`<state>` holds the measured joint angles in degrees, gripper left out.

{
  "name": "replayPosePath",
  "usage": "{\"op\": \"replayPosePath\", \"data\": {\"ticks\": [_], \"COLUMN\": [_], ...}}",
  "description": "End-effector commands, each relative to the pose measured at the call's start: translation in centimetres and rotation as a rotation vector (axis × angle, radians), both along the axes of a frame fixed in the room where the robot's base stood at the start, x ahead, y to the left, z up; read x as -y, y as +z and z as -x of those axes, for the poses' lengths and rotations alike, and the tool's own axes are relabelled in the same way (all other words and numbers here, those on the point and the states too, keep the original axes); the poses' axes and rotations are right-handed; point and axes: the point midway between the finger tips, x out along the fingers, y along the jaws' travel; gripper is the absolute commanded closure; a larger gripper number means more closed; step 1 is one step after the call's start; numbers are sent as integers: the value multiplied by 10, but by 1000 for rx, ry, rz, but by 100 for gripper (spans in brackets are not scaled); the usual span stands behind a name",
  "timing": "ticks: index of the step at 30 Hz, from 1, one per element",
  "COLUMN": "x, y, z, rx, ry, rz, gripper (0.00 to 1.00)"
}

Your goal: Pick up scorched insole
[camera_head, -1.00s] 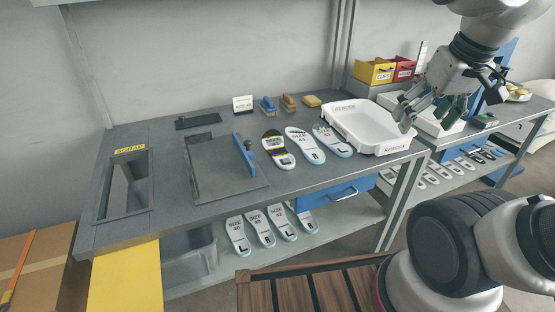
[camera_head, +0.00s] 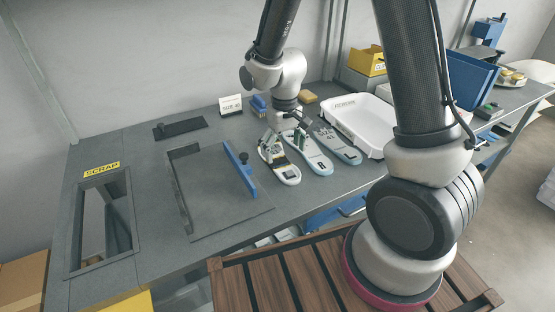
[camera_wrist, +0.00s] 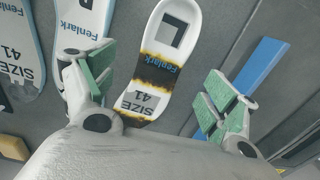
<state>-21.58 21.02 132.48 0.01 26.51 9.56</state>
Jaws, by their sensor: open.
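The scorched insole (camera_head: 290,176) lies on the grey bench top, leftmost of a row of insoles. In the wrist view the scorched insole (camera_wrist: 172,42) is white with a brown-black burnt band across it, the words "Fenlark" and "SIZE 41", and a black L mark. My gripper (camera_head: 284,142) is above the insole's far part. In the wrist view my gripper (camera_wrist: 158,88) is open, with one green-padded finger on each side of the insole and gaps between. My gripper hides part of the insole in the head view.
Two clean insoles lie to its right, one close by (camera_head: 315,161) and one farther (camera_head: 344,150). A blue bar (camera_head: 240,170) on a recessed plate is to the left. A white tray (camera_head: 374,146) stands right, and a scrap opening (camera_head: 104,222) is far left.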

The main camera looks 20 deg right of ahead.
Motion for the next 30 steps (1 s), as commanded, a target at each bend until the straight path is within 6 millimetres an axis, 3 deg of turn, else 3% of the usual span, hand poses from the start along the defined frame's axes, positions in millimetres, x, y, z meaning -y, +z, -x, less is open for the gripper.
{"op": "replayPosePath", "data": {"ticks": [9,17,25,30], "x": [-4,-4,-4,-4], "y": [-44,-46,-46,-46], "z": [-2,-2,-2,-2], "rx": [-3,1,0,0], "ry": [1,0,0,0], "rz": [2,0,0,0], "gripper": [13,13,63,63]}}
